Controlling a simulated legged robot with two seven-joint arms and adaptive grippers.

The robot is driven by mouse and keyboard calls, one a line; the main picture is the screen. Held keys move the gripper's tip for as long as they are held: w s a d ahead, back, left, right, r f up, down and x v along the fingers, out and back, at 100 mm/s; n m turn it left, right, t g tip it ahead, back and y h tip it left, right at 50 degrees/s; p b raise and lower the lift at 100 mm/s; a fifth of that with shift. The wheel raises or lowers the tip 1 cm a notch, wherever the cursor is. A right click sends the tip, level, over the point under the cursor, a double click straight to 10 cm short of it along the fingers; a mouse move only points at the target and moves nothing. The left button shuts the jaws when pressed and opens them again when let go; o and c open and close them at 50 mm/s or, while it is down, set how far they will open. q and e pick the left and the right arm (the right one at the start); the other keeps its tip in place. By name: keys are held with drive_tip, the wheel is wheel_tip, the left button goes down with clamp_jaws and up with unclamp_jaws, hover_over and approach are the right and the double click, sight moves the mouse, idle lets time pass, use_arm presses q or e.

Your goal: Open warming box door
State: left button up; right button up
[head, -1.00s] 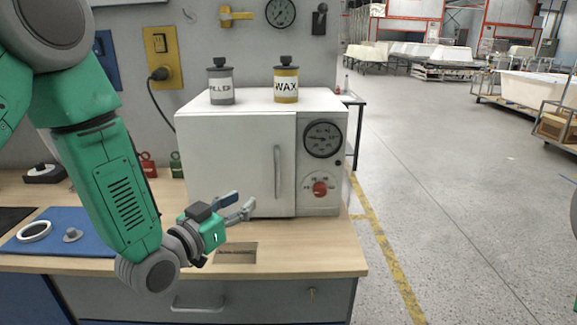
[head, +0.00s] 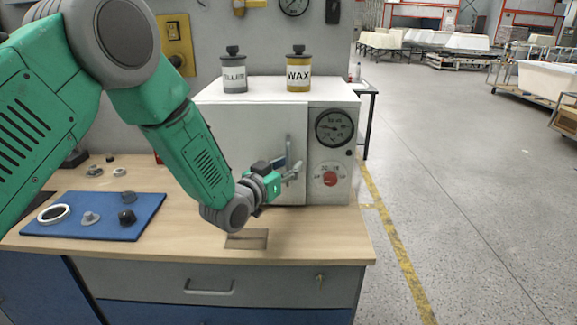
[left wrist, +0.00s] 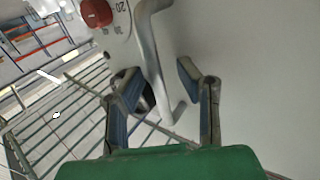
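The white warming box (head: 240,120) stands on the workbench with its door shut. Its vertical bar handle (head: 289,150) is near the door's right edge, left of the panel with the gauge (head: 336,128) and red knob (head: 330,179). My left gripper (head: 290,168) is in front of the handle's lower part. In the left wrist view, the gripper (left wrist: 155,95) is open, with blue-padded fingers spread on either side of the handle (left wrist: 155,60). I cannot tell if either finger touches it. My right gripper is not in view.
A filler can (head: 233,75) and a wax can (head: 298,72) stand on top of the box. A blue mat (head: 60,229) with small parts lies at the left of the wooden bench top (head: 310,240). The floor to the right is open.

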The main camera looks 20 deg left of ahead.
use_arm(q)
drive_tip(key=shift+c, duration=0.5)
clamp_jaws()
drive_tip(key=shift+s, duration=0.15)
